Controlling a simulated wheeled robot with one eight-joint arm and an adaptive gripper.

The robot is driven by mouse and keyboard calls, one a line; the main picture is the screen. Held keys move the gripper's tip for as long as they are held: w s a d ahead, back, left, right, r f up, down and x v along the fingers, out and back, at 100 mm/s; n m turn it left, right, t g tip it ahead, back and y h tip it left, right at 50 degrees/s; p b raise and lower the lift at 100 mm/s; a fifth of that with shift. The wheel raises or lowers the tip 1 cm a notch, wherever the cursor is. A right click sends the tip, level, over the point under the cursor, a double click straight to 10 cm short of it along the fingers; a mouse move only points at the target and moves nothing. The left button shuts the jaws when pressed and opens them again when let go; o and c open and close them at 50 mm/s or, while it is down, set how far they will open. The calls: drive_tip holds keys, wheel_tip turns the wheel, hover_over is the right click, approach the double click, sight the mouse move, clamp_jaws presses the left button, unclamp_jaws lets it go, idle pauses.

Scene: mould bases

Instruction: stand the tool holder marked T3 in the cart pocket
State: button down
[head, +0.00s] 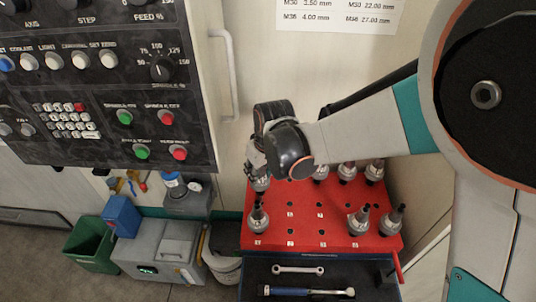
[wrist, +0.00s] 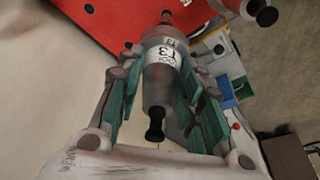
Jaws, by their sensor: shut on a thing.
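The tool holder marked T3 (wrist: 163,62) is grey metal with a white label, and it lies between the green finger pads of my gripper (wrist: 158,95) in the wrist view. My gripper is shut on it. In the head view my gripper (head: 257,168) is over the back left of the red cart top (head: 305,238), with a grey holder (head: 260,184) below it. I cannot tell whether the holder touches the cart. Empty numbered pockets show in the middle of the cart top; my wrist hides part of its back.
Other tool holders stand at the front left (head: 258,219), front right (head: 358,221) and along the back right (head: 347,172) of the cart. A control panel (head: 100,85) hangs at upper left. An open drawer (head: 320,278) holds a wrench (head: 298,269).

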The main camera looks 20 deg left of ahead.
sight(260, 184)
drive_tip(key=shift+f+b, duration=1.1)
drive_tip(key=shift+f, duration=0.45)
drive_tip(key=shift+f+b, duration=1.4)
drive_tip(key=shift+f, duration=0.25)
drive_tip(key=c, duration=1)
unclamp_jaws()
drive_tip(key=shift+c, duration=0.2)
